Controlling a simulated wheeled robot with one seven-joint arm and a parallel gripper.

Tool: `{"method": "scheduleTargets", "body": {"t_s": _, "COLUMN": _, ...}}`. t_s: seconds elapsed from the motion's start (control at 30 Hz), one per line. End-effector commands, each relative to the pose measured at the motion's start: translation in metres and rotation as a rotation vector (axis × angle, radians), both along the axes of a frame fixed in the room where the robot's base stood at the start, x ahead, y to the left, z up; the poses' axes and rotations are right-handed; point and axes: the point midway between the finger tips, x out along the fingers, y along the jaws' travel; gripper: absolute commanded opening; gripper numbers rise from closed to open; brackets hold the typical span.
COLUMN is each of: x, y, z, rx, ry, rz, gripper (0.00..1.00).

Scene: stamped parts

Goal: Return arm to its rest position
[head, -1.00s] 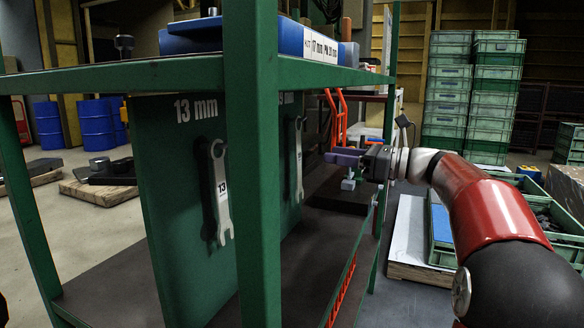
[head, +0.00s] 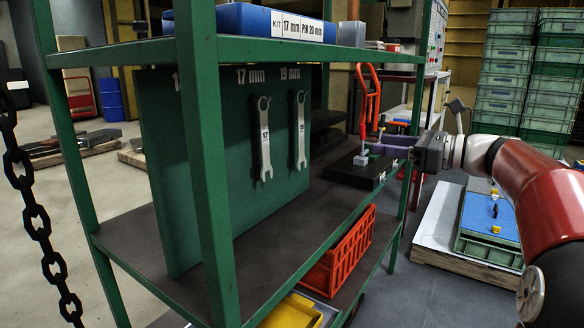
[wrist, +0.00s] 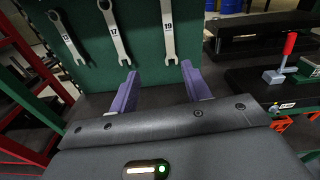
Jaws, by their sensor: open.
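My red arm (head: 530,195) reaches in from the right in the head view. My gripper (head: 392,148) with purple fingers is at the right end of the green rack, above the middle shelf. In the wrist view my gripper (wrist: 160,88) has its two fingers wide apart with nothing between them. Beyond the fingers a green tool board carries a 13 mm wrench (wrist: 70,40), a 17 mm wrench (wrist: 113,32) and a 19 mm wrench (wrist: 168,30). The head view shows the 17 mm wrench (head: 263,140) and 19 mm wrench (head: 299,130) hanging; the 13 mm one is hidden by a post.
A red-handled clamp (head: 370,95) stands on a black plate (head: 350,172) close to my gripper. Green rack posts (head: 205,150) are near. An orange crate (head: 340,250) and yellow bin (head: 290,312) are below. Blue-lidded crate (head: 490,215) and stacked crates (head: 505,75) stand right.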

Motion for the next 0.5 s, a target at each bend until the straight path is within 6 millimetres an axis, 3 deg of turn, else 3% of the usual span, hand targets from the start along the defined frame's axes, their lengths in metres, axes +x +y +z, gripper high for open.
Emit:
{"method": "scheduleTargets", "body": {"t_s": 0.27, "x": -0.028, "y": 0.043, "z": -0.033, "rx": -0.272, "ry": -0.050, "rz": 0.035, "gripper": 0.48}}
{"method": "scheduleTargets", "body": {"t_s": 0.5, "x": -0.085, "y": 0.085, "z": -0.085, "rx": -0.681, "ry": -0.169, "rz": 0.150, "gripper": 0.48}}
